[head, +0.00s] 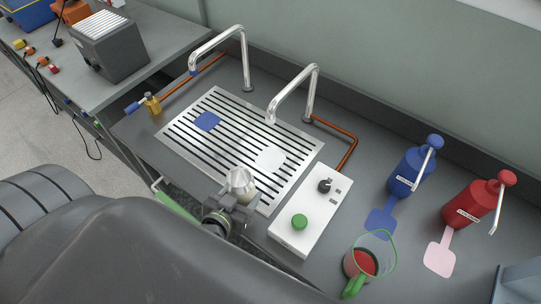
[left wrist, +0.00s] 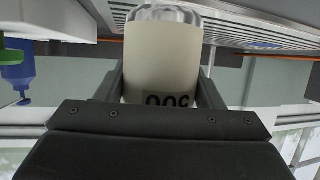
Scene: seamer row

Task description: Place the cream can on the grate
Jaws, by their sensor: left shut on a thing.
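The cream can (head: 240,183), pale with a shiny silver conical top, is held upright or nearly so at the near edge of the slotted metal grate (head: 217,95). My left gripper (head: 233,207) is shut around it. In the left wrist view the cream can (left wrist: 162,60) sits between the two fingers, with dark print partly hidden by the gripper. The grate (left wrist: 270,28) shows behind it there. I cannot tell whether the can touches the grate. A blue patch (head: 207,121) and a white patch (head: 270,160) lie on the grate. My right gripper is not in view.
Two curved metal spouts (head: 245,70) (head: 313,85) stand behind the grate. A white control box (head: 310,215) is at its right. Blue (head: 410,172) and red (head: 472,203) pump bottles and a jug of red liquid (head: 362,262) stand further right. A small brass valve (head: 152,103) is at left.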

